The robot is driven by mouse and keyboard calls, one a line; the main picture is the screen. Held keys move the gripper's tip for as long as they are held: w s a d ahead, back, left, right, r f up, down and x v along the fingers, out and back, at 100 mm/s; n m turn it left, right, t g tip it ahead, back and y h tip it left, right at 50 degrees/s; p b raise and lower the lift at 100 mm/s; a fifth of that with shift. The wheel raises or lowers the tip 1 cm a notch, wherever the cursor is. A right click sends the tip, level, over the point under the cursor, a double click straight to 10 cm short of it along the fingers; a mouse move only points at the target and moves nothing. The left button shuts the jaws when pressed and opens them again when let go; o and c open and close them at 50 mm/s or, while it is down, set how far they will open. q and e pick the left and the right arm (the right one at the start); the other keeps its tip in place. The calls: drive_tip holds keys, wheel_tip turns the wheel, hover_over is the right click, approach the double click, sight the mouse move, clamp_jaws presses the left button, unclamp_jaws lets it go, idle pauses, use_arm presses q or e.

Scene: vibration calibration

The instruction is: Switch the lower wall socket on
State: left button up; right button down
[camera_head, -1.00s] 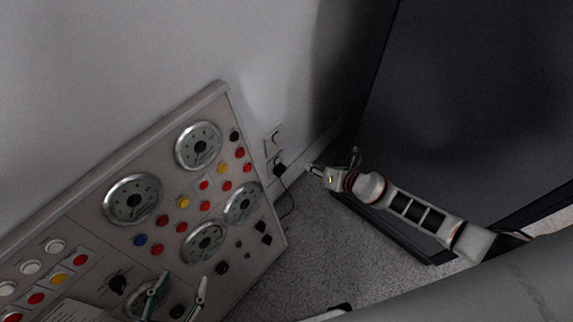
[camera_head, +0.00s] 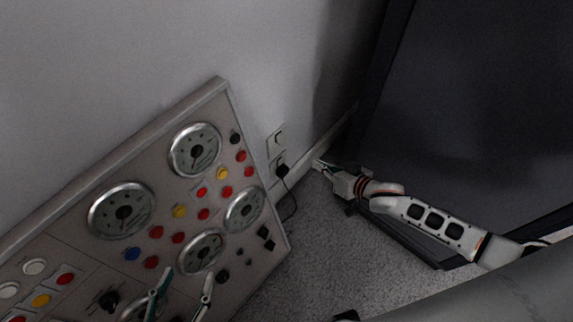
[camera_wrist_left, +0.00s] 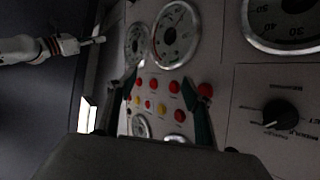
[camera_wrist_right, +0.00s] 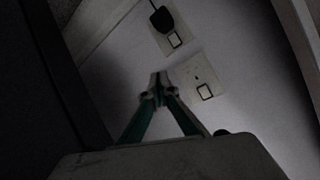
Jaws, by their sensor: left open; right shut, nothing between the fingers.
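Two wall sockets sit one above the other on the grey wall. The lower socket (camera_head: 277,160) has a black plug (camera_head: 283,170) with a hanging cord. The upper socket (camera_head: 279,139) has no plug. In the right wrist view the lower socket (camera_wrist_right: 174,40) with its plug (camera_wrist_right: 161,19) is at the top, and the upper socket (camera_wrist_right: 203,88) is right of the fingers. My right gripper (camera_head: 318,163) is shut and empty, apart from the lower socket, to its right; its fingertips also show in the right wrist view (camera_wrist_right: 158,78). My left gripper (camera_head: 183,287) is open and empty before the panel.
A control panel (camera_head: 150,190) with gauges, coloured buttons and knobs leans left of the sockets. A dark cabinet (camera_head: 470,110) stands on the right, behind my right arm. Grey carpet (camera_head: 320,240) lies clear between them.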

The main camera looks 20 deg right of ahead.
use_arm(q)
drive_tip(key=shift+w+d+r+b, duration=0.45)
drive_tip(key=shift+w, duration=0.2)
use_arm(e)
drive_tip(key=s+m, duration=0.1)
drive_tip(key=m, duration=0.3)
drive_tip(key=s+a+f+m+g, duration=0.1)
drive_tip(key=m, duration=0.3)
drive_tip(key=s+a+f+m+y, duration=0.1)
drive_tip(key=m, duration=0.3)
drive_tip(key=shift+f+g, duration=0.25)
drive_tip(key=shift+g, duration=0.15)
use_arm(q)
drive_tip(key=shift+s+f, duration=0.1)
drive_tip(key=shift+f, duration=0.05)
use_arm(e)
drive_tip(key=shift+f, duration=0.1)
